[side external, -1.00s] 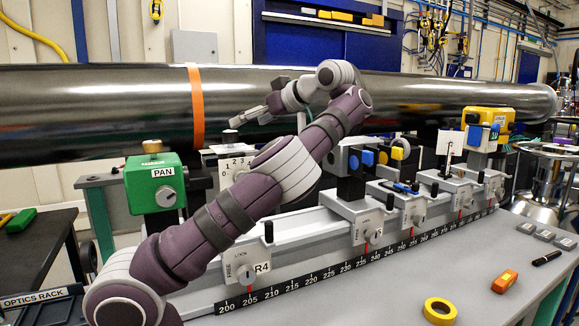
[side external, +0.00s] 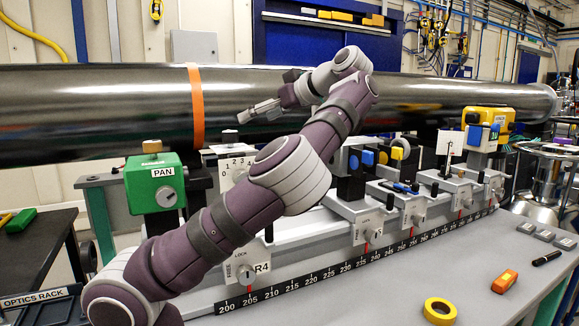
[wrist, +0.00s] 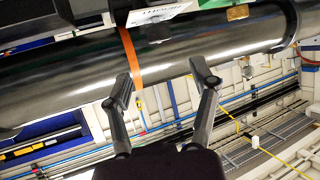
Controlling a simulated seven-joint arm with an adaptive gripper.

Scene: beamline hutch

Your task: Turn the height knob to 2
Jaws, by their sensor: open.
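A pale box with a row of numbers 1 to 4 (side external: 237,163) stands right of the green PAN box in the side view. A short dark knob (side external: 229,137) stands on its top. In the wrist view, an upside-down white HEIGHT label (wrist: 163,12) shows at the top edge, with a dark cylinder (wrist: 158,34) just below it that looks like the same knob. My gripper (side external: 244,117) is above and slightly right of the knob, apart from it. In the wrist view its fingers (wrist: 163,82) are spread and empty. My arm hides part of the box; the knob's setting cannot be read.
The green PAN box (side external: 154,190) stands just left. A large dark pipe (side external: 110,105) with an orange band runs close behind my gripper. The rail with its scale (side external: 340,269) carries several mounts to the right. Yellow tape (side external: 440,311) lies on the bench.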

